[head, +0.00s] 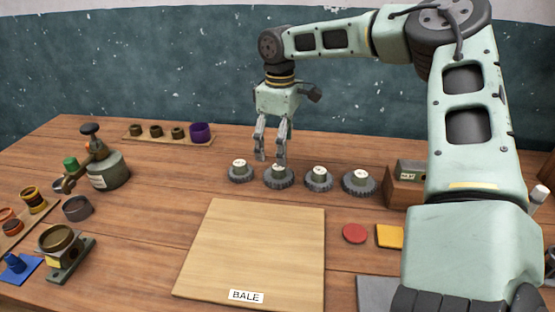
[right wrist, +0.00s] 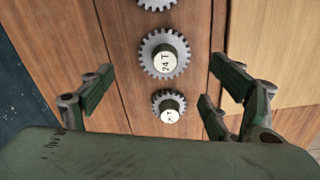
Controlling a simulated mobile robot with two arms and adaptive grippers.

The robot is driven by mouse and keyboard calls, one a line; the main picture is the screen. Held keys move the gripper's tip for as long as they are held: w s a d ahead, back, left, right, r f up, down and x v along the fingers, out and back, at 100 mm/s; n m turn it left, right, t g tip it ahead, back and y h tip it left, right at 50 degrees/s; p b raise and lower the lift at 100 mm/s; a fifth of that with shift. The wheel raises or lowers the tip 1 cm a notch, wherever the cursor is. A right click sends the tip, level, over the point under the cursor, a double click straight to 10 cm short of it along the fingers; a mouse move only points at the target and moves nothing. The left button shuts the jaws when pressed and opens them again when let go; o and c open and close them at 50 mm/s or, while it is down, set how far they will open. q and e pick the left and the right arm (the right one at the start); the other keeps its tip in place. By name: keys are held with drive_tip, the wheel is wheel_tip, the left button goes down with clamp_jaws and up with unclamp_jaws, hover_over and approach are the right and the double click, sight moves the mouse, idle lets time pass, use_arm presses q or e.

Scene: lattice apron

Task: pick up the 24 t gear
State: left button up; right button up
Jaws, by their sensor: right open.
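The 24 t gear (right wrist: 165,60) is a grey toothed gear with a hub whose white top label appears to read 24 T. It lies flat on the table and seems to be the second from the left in the head view's row (head: 278,181). My right gripper (head: 270,160) is open and empty, pointing down just above the row's left end. In the right wrist view, a smaller gear (right wrist: 169,107) sits low between the open fingers (right wrist: 158,88), with the 24 t gear above it and nothing covering it. My left gripper is not in view.
Two more gears (head: 318,182) (head: 360,184) continue the row to the right. A wooden board labelled BALE (head: 250,250) lies in front. A rack with a purple cup (head: 200,131) is behind left, a clamp-like fixture (head: 108,172) left, a brown box (head: 403,188) right.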

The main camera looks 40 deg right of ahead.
sight(280, 169)
wheel_tip(280, 169, down, 2)
drive_tip(key=shift+f, duration=0.1)
drive_tip(key=f, duration=0.4)
drive_tip(key=shift+s+a+f, duration=0.15)
drive_tip(key=shift+s+f, duration=0.1)
drive_tip(key=shift+s, duration=0.05)
drive_tip(key=shift+f+p, duration=0.3)
drive_tip(key=shift+f, duration=0.05)
drive_tip(key=c, duration=0.9)
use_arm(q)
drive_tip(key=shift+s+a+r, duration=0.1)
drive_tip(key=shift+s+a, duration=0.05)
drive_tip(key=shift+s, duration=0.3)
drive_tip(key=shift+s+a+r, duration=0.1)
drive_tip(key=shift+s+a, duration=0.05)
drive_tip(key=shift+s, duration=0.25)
use_arm(e)
drive_tip(key=shift+w, duration=0.1)
drive_tip(key=c, duration=0.8)
